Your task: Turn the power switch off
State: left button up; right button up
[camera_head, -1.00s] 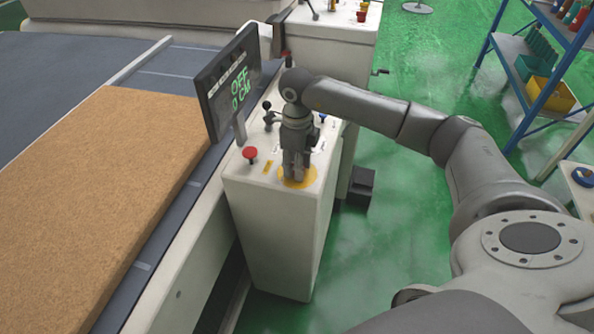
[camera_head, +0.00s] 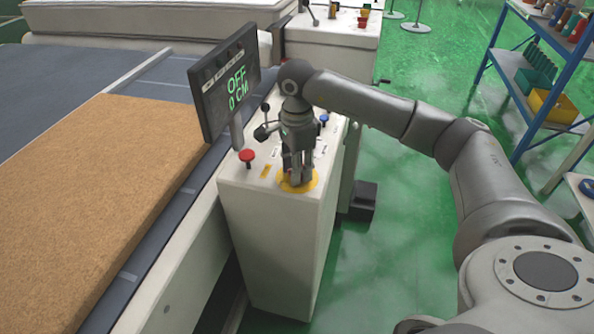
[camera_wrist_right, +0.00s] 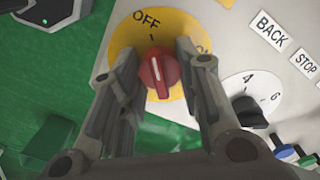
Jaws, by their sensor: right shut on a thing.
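The power switch is a red rotary knob (camera_wrist_right: 157,73) on a round yellow plate (camera_head: 308,184) marked OFF, on top of the white control box (camera_head: 270,240). In the right wrist view, the knob's white line points up, close to the OFF mark; the ON mark is partly hidden behind a finger. My right gripper (camera_head: 296,181) points down over the yellow plate and is shut on the knob, one finger on each side. In the head view the fingers hide most of the knob. The screen (camera_head: 228,85) reads OFF and 0 CM. My left gripper is out of view.
A red mushroom button (camera_head: 247,156), a black joystick (camera_head: 265,117) and a blue button (camera_head: 323,118) stand on the same panel. A numbered black dial (camera_wrist_right: 249,110) is close beside the fingers. A brown mattress slab (camera_head: 110,190) lies left; green floor is open right.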

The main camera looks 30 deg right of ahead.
jog(key=shift+r+n, duration=0.1)
jog(key=shift+n, duration=0.3)
jog(key=o, duration=1.1)
jog(key=shift+c, duration=0.2)
notch_tip(320, 180, up, 12)
dwell(0.4)
